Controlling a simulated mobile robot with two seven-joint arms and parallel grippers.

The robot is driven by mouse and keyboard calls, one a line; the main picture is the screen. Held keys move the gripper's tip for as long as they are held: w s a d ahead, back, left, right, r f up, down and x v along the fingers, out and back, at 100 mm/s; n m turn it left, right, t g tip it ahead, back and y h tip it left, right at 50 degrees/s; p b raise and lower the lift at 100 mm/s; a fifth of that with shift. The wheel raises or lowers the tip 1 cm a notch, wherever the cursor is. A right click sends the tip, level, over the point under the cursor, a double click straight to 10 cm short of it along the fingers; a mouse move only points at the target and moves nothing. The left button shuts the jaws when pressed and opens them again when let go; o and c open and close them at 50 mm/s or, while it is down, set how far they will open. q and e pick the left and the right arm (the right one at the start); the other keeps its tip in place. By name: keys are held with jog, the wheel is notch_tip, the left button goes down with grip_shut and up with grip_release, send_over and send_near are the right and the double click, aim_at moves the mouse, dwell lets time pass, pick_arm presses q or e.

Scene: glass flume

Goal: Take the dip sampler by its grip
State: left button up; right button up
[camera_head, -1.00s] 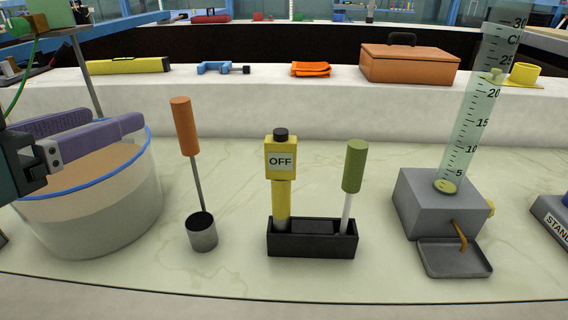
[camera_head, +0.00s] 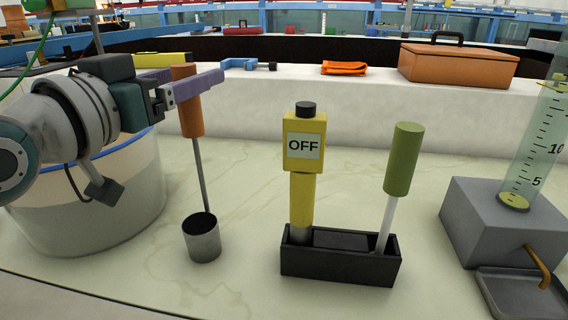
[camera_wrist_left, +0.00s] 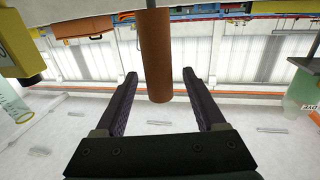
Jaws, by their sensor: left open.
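The dip sampler stands upright with a slight tilt in the head view, with an orange-brown cylindrical grip (camera_head: 192,118), a thin grey rod (camera_head: 204,175) and a grey metal cup (camera_head: 202,240) on the counter. My left gripper (camera_head: 203,78) is open at the upper part of the grip, with one purple finger in front of it and the other partly hidden behind it. In the left wrist view the grip (camera_wrist_left: 156,55) appears between the two fingers of my left gripper (camera_wrist_left: 159,74), with visible gaps on both sides. My right gripper is not in view.
A large blue-rimmed tub (camera_head: 90,205) stands left of the sampler. A grey block (camera_head: 500,225) with a graduated cylinder stands right. Counter between sampler and holder is clear.

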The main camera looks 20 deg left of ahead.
pick_arm(q)
jog(key=w, duration=0.3)
jog(key=shift+w, duration=0.15)
grip_shut()
dwell(0.5)
dwell(0.8)
